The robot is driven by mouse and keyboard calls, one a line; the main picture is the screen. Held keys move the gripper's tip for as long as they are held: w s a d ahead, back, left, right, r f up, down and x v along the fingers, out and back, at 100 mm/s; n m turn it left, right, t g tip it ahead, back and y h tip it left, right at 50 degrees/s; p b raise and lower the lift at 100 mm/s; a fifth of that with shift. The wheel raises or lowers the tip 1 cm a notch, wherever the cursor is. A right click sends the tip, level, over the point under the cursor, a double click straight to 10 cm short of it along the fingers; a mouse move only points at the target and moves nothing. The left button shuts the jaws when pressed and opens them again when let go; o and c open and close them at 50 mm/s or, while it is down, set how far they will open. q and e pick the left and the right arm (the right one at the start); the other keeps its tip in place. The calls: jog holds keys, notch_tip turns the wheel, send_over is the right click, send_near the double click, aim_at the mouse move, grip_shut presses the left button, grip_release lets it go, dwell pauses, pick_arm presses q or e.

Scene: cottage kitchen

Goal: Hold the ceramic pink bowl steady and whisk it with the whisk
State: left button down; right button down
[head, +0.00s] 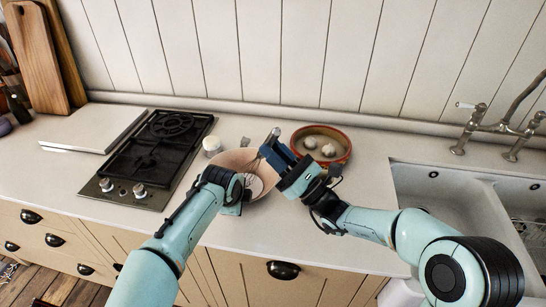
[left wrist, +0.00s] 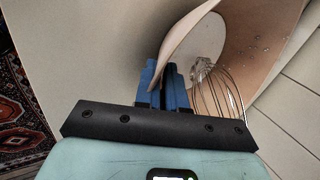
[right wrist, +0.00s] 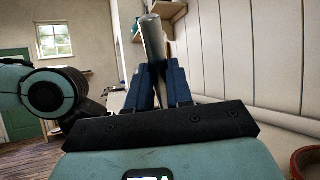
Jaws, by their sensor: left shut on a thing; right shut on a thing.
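The ceramic pink bowl (head: 236,158) stands on the counter in the head view, partly covered by my arms, with a pale content inside. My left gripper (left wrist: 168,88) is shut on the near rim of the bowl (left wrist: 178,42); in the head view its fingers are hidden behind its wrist. My right gripper (head: 276,157) is shut on the whisk's metal handle (head: 273,136), which also shows between the fingers in the right wrist view (right wrist: 154,38). The whisk's wire loops (left wrist: 218,92) are inside the bowl in the left wrist view. Whether they touch the bottom is unclear.
A terracotta dish (head: 346,153) with white bulbs (head: 328,150) stands right of my right gripper. A small white jar (head: 212,146) is close left of the bowl, beside the black stove (head: 160,155). The sink (head: 440,195) is at right. Front counter is clear.

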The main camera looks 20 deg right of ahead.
jog(key=shift+w+a+r, duration=0.1)
jog(key=shift+r, duration=2.9)
jog(key=shift+w+r, duration=0.1)
jog(key=shift+r, duration=2.9)
pick_arm(q)
jog(key=c, duration=1.1)
grip_release()
jog(key=shift+c, duration=0.2)
pick_arm(e)
jog(key=shift+r, duration=0.35)
pick_arm(q)
jog(key=v, duration=1.2)
jog(key=shift+s+f, duration=0.1)
jog(key=shift+s, duration=0.05)
pick_arm(e)
jog(key=shift+f, duration=0.1)
